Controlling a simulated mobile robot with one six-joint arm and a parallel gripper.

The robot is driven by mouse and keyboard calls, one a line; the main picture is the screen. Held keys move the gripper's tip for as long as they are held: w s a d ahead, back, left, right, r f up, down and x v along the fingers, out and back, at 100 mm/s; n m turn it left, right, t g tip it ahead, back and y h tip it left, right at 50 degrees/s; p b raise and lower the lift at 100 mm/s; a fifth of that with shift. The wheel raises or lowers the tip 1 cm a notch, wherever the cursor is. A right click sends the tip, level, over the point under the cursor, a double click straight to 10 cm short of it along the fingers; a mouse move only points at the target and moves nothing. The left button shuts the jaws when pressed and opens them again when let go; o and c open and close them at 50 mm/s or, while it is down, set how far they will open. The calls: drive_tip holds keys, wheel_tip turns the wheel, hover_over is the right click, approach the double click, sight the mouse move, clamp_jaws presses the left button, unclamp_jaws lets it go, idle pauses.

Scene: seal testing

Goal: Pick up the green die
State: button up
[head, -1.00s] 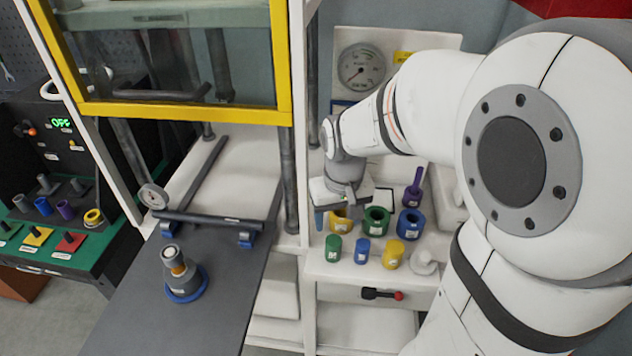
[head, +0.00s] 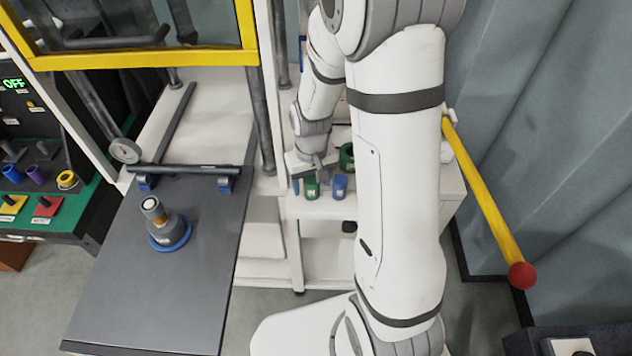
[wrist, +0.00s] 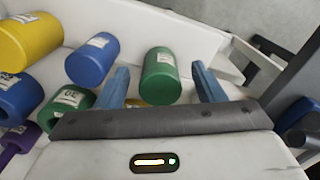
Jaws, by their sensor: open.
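A solid-looking green cylinder (head: 311,188) with a white label stands on the white shelf. In the wrist view the green cylinder (wrist: 160,76) shows between the two blue fingers of my gripper (wrist: 159,78), with space on both sides. My gripper is open and empty. In the head view my gripper (head: 310,173) is low, right at the green cylinder. A wider green ring-shaped piece (head: 347,158) with a hole stands behind, partly hidden by my arm. That green ring (wrist: 66,104) is left of the fingers in the wrist view. I cannot tell which green piece is the die.
A blue cylinder (head: 340,187) stands close right of the green one; it also shows in the wrist view (wrist: 92,60). A yellow cylinder (wrist: 28,42) and a blue ring (wrist: 18,98) are farther left there. A yellow bar with a red knob (head: 490,210) is at right.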

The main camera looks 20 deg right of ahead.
drive_tip(key=shift+f, duration=0.2)
drive_tip(key=shift+c, duration=0.5)
drive_tip(key=c, duration=1.2)
drive_tip(key=shift+r, duration=0.2)
